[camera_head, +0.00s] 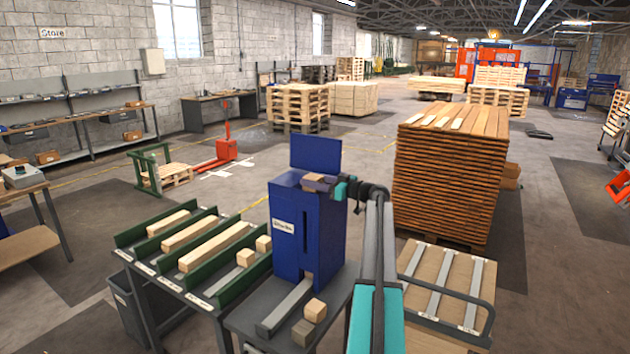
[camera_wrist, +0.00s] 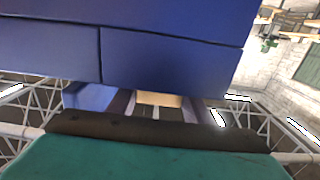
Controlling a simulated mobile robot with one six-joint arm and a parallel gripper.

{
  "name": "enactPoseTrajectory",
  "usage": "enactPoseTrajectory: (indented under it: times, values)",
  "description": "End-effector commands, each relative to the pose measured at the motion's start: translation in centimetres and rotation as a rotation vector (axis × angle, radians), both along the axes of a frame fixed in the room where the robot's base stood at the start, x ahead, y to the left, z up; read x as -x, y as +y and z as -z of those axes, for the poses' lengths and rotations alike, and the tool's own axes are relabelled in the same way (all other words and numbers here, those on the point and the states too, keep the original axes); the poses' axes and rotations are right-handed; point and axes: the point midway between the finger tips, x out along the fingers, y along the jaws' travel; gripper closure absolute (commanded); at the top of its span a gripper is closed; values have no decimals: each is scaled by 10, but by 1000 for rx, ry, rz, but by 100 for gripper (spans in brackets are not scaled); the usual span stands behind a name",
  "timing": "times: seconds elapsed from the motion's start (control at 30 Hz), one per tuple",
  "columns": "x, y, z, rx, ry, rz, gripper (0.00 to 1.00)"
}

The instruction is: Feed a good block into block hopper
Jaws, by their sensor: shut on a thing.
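The block hopper (camera_head: 300,235) is a tall blue box with a white label and a raised blue flap at its back. My gripper (camera_head: 318,183) is at the hopper's open top. In the wrist view, my gripper (camera_wrist: 160,105) is shut on a pale wooden block (camera_wrist: 158,98), of which only a narrow strip shows; the hopper's blue wall (camera_wrist: 150,45) fills the upper part. Two pale blocks (camera_head: 263,243) (camera_head: 245,258) lie in the right-hand green channel. Another pale block (camera_head: 315,310) and a darker, greyish block (camera_head: 303,332) sit on the grey table before the hopper.
A rack with green dividers (camera_head: 240,285) left of the hopper holds long wooden pieces (camera_head: 215,246).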

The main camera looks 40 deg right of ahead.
Motion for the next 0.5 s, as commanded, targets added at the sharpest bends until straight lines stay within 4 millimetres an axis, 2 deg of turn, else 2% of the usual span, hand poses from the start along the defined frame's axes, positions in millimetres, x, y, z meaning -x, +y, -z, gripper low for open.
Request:
enactPoseTrajectory:
  times: [0.47, 0.5]
  values:
    - [0, 0, 1, 0, -1, 0, 78]
    - [0, 0, 1, 0, 0, 0, 50]
